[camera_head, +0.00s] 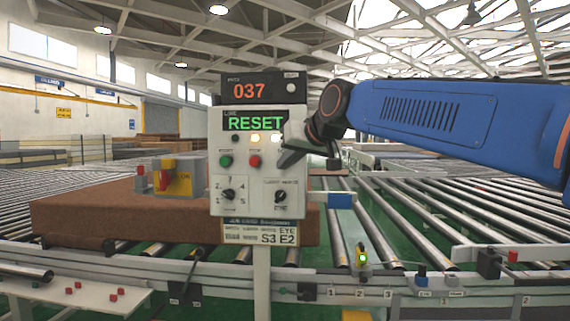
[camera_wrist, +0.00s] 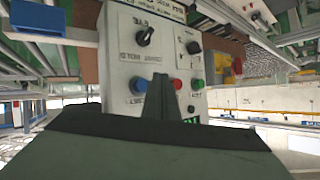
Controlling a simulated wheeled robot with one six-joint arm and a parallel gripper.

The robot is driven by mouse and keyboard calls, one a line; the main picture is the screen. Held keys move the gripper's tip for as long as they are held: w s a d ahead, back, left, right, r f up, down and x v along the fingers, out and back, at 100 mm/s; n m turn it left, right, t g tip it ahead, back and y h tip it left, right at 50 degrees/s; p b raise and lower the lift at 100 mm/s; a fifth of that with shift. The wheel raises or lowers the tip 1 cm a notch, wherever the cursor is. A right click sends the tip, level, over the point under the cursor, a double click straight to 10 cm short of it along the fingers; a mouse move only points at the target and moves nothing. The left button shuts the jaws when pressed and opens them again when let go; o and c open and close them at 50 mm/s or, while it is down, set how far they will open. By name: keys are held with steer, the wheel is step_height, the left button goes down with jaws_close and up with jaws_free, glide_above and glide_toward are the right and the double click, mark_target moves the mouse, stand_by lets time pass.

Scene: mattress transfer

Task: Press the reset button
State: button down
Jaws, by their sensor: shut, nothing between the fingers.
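The white control panel (camera_head: 243,178) stands upright on a post, with an orange "037" and the green word RESET on its displays. Its green button (camera_head: 226,161) and red button (camera_head: 255,161) are in view. In the wrist view the panel is upside down. I cannot tell whether the fingers touch the panel.
Two black rotary knobs (camera_head: 228,195) sit low on the panel. A yellow box with a red switch (camera_head: 179,179) is fixed at its left. A brown mattress (camera_head: 110,215) lies on the roller conveyor behind. Rollers (camera_head: 400,220) extend right.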

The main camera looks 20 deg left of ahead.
steer(key=shift+w+a, duration=0.2)
steer(key=shift+w, duration=0.75)
steer(key=shift+w, duration=0.1)
stand_by(1.4)
steer(key=shift+w+a, duration=0.1)
steer(key=shift+w, duration=0.2)
steer(key=shift+w+a, duration=0.2)
steer(key=shift+w, duration=0.65)
stand_by(1.2)
steer(key=shift+s, duration=0.1)
steer(key=shift+s+d, duration=0.15)
steer(key=shift+s, duration=0.45)
steer(key=shift+s+d, duration=0.15)
steer(key=shift+s, duration=0.4)
steer(key=shift+s+d, duration=0.2)
steer(key=shift+s, duration=0.6)
steer(key=shift+s+d, duration=0.15)
steer(key=shift+s, duration=0.7)
steer(key=shift+s+d, duration=0.2)
steer(key=shift+s, duration=0.6)
